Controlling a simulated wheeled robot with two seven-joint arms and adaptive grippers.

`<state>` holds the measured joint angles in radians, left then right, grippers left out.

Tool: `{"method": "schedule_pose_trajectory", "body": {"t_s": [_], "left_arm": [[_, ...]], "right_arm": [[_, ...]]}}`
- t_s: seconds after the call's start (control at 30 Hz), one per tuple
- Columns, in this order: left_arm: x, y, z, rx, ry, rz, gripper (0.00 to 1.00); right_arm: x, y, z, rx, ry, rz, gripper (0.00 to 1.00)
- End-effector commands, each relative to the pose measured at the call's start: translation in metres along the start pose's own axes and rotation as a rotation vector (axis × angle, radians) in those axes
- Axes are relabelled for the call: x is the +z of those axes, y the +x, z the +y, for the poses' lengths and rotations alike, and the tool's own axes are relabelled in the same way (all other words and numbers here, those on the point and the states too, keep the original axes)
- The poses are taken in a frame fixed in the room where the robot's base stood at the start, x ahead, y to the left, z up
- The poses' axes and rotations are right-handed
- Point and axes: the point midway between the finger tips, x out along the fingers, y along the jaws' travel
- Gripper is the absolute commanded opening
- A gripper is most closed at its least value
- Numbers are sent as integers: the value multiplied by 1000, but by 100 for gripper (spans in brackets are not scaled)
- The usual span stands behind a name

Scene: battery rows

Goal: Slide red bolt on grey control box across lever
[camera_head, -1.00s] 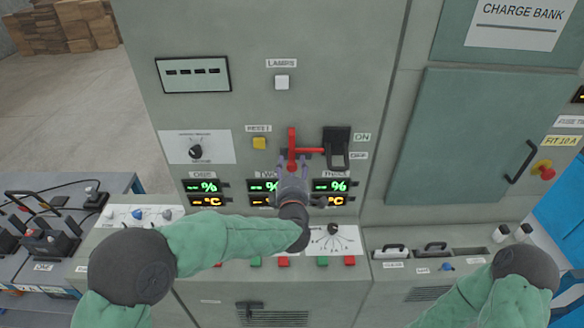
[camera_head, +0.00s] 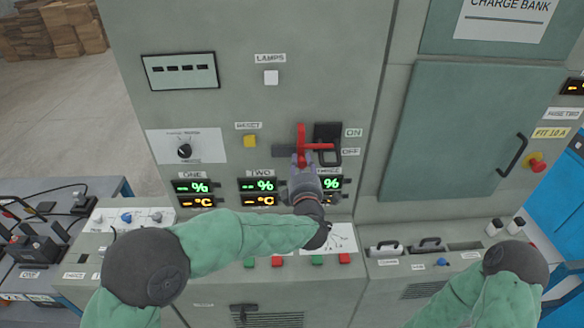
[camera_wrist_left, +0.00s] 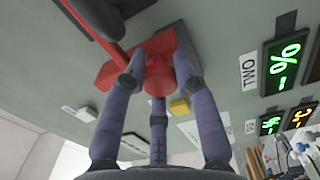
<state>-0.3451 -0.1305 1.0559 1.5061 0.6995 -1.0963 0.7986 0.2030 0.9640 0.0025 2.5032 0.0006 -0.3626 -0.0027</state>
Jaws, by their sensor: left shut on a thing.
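The red bolt (camera_head: 301,140) sits on the front of the grey control box (camera_head: 225,100). Its red bar reaches right, across the front of the black lever (camera_head: 328,132) beside the ON and OFF labels. My left gripper (camera_head: 302,163) is shut on the bolt's red knob. In the left wrist view, the fingers (camera_wrist_left: 157,85) close around the red knob, with the bolt's red plate (camera_wrist_left: 118,73) behind. A grey mount (camera_head: 282,151) shows left of the bolt. My right gripper is out of view.
A yellow reset button (camera_head: 250,141) is left of the bolt. Lit displays (camera_head: 258,192) are below it. A sloped desk below carries several red and green buttons (camera_head: 311,260). A green door (camera_head: 455,140) with a black handle stands right.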

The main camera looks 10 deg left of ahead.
Motion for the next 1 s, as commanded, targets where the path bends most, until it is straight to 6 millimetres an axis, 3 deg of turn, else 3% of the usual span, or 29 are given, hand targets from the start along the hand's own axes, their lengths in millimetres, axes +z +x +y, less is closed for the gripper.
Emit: {"method": "schedule_pose_trajectory", "body": {"t_s": [0.23, 0.27, 0.33, 0.37, 0.77, 1.0], "left_arm": [[4, -1, 1, -1, 1, -8, 0], [4, -1, 1, -1, 1, -9, 32], [4, -1, 1, -1, 1, -9, 52], [4, -1, 1, -1, 1, -9, 54], [3, -5, 1, 0, 0, -6, 54], [4, -42, 1, 0, -1, -9, 54]], "right_arm": [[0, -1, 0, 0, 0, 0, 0], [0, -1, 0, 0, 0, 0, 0], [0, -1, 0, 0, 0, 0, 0], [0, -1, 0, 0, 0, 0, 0], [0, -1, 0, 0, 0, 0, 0], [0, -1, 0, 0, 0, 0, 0]]}}
